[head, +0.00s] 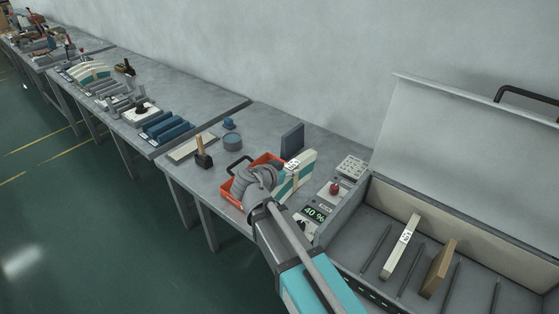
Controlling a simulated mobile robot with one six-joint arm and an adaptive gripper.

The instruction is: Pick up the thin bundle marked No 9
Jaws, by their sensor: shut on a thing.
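A thin cream bundle (398,250) with a white label stands on edge between dark rods in the open grey box at the right; I cannot read its number for certain. My gripper (278,190) is over the bench to the left of that box, largely hidden by my own grey wrist. It is shut on a cream and teal piece (304,168) that has a white label on its near end. The label on this piece is too small to read, and where the fingers touch it is hidden.
A thicker tan bundle (438,268) stands right of the cream one. The box's lid (470,150) is raised. An orange tray (232,185) lies behind my wrist. A dark upright block (292,140) stands behind.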

